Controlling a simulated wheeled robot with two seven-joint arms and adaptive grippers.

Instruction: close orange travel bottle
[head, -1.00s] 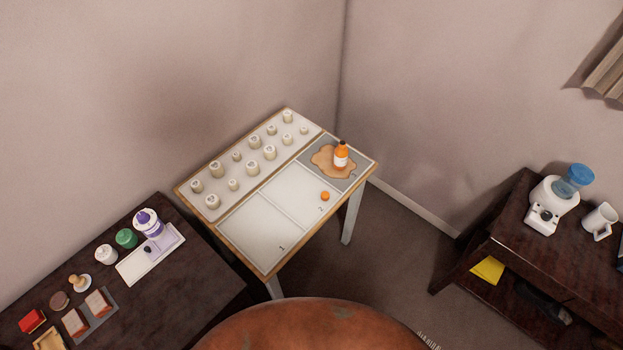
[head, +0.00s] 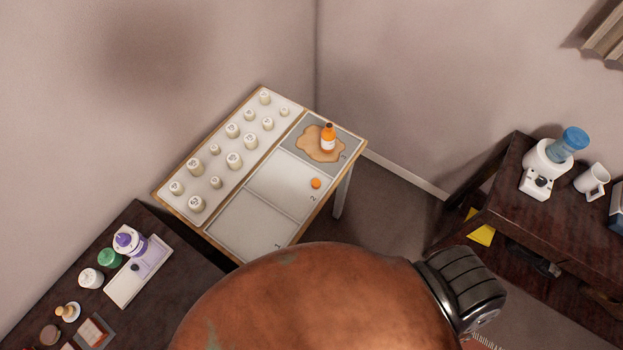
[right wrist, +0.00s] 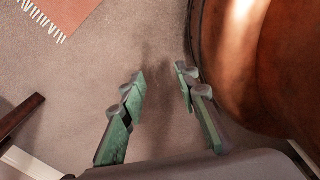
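The orange travel bottle (head: 328,140) stands upright in the head view, at the far right of the light table (head: 232,219). It has a white label and a dark top, and stands on a tan, puddle-shaped patch (head: 306,145) in a grey section. A small orange cap (head: 316,183) lies apart from it, in the section marked 2. My right gripper (right wrist: 161,75) is open and empty in the right wrist view, above bare floor and well away from the bottle. My left gripper is not in view.
A large brown rounded object (head: 300,300) fills the near foreground, between me and the table. Several white jars (head: 234,160) line the table's left side. A dark table (head: 170,265) holds a purple-topped bottle (head: 129,242). Another dark table (head: 500,205) stands right.

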